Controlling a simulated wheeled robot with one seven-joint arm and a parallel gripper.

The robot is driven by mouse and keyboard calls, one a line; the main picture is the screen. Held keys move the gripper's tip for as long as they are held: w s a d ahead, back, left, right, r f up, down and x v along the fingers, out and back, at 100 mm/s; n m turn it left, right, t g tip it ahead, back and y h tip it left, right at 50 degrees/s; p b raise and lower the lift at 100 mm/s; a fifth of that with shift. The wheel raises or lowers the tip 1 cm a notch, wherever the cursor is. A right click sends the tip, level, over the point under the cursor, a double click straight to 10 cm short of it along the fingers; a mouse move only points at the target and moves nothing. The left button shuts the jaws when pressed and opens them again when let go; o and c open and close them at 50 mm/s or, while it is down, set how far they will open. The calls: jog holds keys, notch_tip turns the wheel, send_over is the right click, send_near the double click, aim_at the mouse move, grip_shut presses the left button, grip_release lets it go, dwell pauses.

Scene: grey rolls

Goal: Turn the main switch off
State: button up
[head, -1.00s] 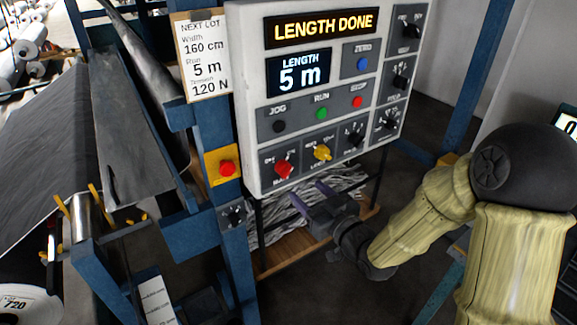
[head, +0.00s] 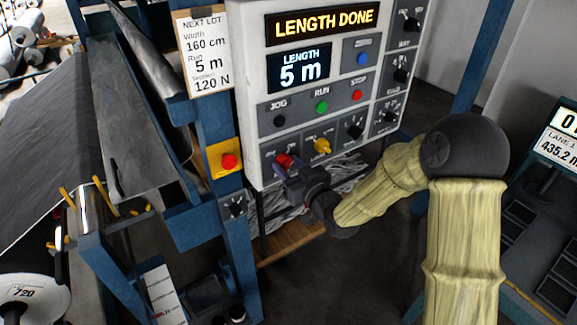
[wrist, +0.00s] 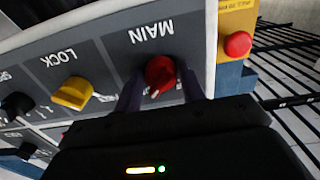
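The red main switch (head: 285,160) is a rotary knob at the lower left of the grey control panel (head: 253,120). In the wrist view the red knob (wrist: 160,71) shows upside down under the label MAIN, with a white mark on its near edge. My gripper (wrist: 159,84) is at the knob, with one purple finger on each side of it. The fingers look apart, with narrow gaps to the knob; firm contact cannot be seen. In the head view my gripper (head: 284,170) partly covers the knob and its position labels.
The yellow lock knob (head: 322,146) sits right of the main switch in the head view. A red stop button on a yellow box (head: 226,160) is close by on the left. Jog, green run and red stop buttons are above. The display (head: 320,22) reads LENGTH DONE.

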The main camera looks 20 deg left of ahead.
jog(key=c, duration=0.5)
jog(key=shift+f+n+b, duration=0.2)
jog(key=shift+n+b, duration=0.3)
jog(key=shift+b, duration=0.7)
jog(key=n+b, duration=0.1)
jog(key=b, duration=0.2)
jog(key=shift+f+n, duration=0.15)
jog(key=shift+n, duration=0.25)
jog(key=n+b, duration=0.4)
jog(key=b, duration=0.5)
jog(key=shift+n, duration=0.3)
jog(key=n+b, duration=0.6)
jog(key=b, duration=0.3)
jog(key=n+b, duration=0.4)
jog(key=b, duration=0.1)
jog(key=shift+d+r+n, duration=0.1)
jog(key=shift+r+n, duration=0.2)
jog(key=shift+r, duration=0.05)
